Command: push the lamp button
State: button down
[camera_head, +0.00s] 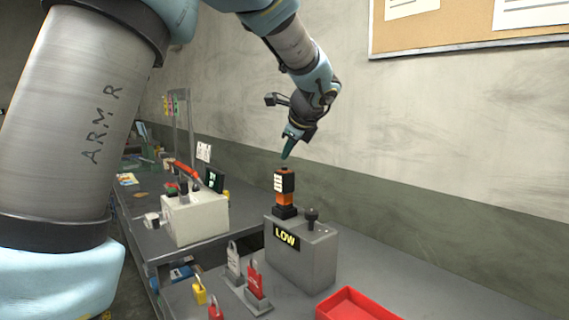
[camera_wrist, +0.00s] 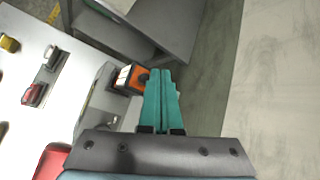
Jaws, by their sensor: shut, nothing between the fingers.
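An orange and black lamp stack (camera_head: 285,200) with a white label stands on a grey box (camera_head: 300,255) marked LOW. A dark round-topped knob (camera_head: 312,214) rises from the same box, right of the lamp. I cannot tell for sure which part is the lamp button. My gripper (camera_head: 285,158) points down, its teal fingers together and empty, a little above the lamp's top and apart from it. In the wrist view my gripper (camera_wrist: 161,71) is shut, with the lamp (camera_wrist: 138,80) just left of the fingertips. The fingers hide part of the box there.
A red tray (camera_head: 352,306) lies at the front right of the bench. Red and grey padlocks (camera_head: 254,282) stand left of the box. A cream box (camera_head: 195,220) with switches is on the bench behind. The wall is close on the right.

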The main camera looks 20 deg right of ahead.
notch_tip(320, 180, up, 6)
jog(key=p, duration=0.5)
dwell(0.4)
jog(key=s+a+f+n+g+y, duration=0.1)
jog(key=a+f+n+g, duration=0.1)
jog(key=a+f+n, duration=0.6)
jog(key=a+f+n+g, duration=0.25)
jog(key=a+f, duration=0.25)
jog(key=a, duration=0.7)
jog(key=s+a+f+n+g, duration=0.1)
jog(key=s+a+f+n, duration=0.4)
jog(key=s+a+n, duration=0.2)
jog(key=s+a+f+n+g+b, duration=0.1)
jog(key=s+a+f+n+g, duration=0.1)
jog(key=s+a+f+n, duration=0.4)
jog(key=s+a+n, duration=0.1)
jog(key=a+n, duration=0.2)
jog(key=shift+s+a+h+b, duration=0.3)
jog(key=shift+a+h, duration=0.1)
